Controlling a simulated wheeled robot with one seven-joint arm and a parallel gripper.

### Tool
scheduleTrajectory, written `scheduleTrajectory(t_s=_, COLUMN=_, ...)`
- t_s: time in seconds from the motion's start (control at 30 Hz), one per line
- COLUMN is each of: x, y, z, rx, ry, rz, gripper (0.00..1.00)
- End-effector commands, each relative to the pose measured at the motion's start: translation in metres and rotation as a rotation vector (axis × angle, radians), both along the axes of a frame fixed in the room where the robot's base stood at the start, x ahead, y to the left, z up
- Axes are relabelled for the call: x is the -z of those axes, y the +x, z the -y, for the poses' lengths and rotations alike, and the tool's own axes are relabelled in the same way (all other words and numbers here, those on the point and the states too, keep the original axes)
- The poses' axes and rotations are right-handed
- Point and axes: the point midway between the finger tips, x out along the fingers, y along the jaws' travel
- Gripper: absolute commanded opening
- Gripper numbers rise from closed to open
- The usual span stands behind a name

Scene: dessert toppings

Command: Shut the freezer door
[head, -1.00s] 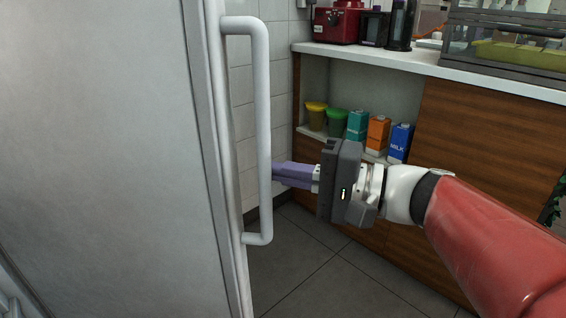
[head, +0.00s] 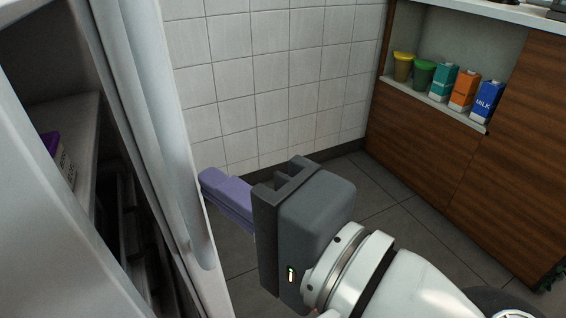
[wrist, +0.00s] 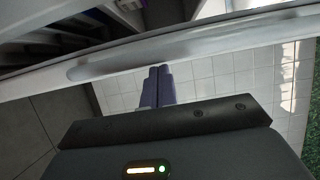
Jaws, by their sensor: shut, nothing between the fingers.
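The white freezer door (head: 165,150) stands open at the left of the head view, seen close to edge-on. Past it, part of the freezer's dark inside with a pale shelf (head: 65,135) shows. In the wrist view the door (wrist: 215,45) crosses the upper part as a long pale band, with the shelves behind it at upper left. My gripper (head: 207,180) is just right of the door, its purple fingers together and empty. The fingertips (wrist: 160,70) are close to the door; I cannot tell whether they touch it.
A purple-topped package (head: 55,150) sits inside the freezer. A tiled wall (head: 280,80) stands behind my gripper. A wooden counter (head: 425,135) at right holds tubs and cartons on a niche shelf. Grey floor between counter and door is clear.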

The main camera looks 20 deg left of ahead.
Motion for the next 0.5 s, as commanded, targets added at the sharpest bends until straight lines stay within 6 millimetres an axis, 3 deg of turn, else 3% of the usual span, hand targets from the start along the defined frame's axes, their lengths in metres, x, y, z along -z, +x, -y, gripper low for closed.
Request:
scheduleTrajectory(t_s=0.2, x=-0.001, y=-0.018, z=-0.015, rx=0.036, ry=0.0, rz=0.003, gripper=0.0)
scheduleTrajectory(t_s=0.5, x=-0.001, y=-0.023, z=-0.02, rx=0.048, ry=0.001, rz=0.0, gripper=0.0)
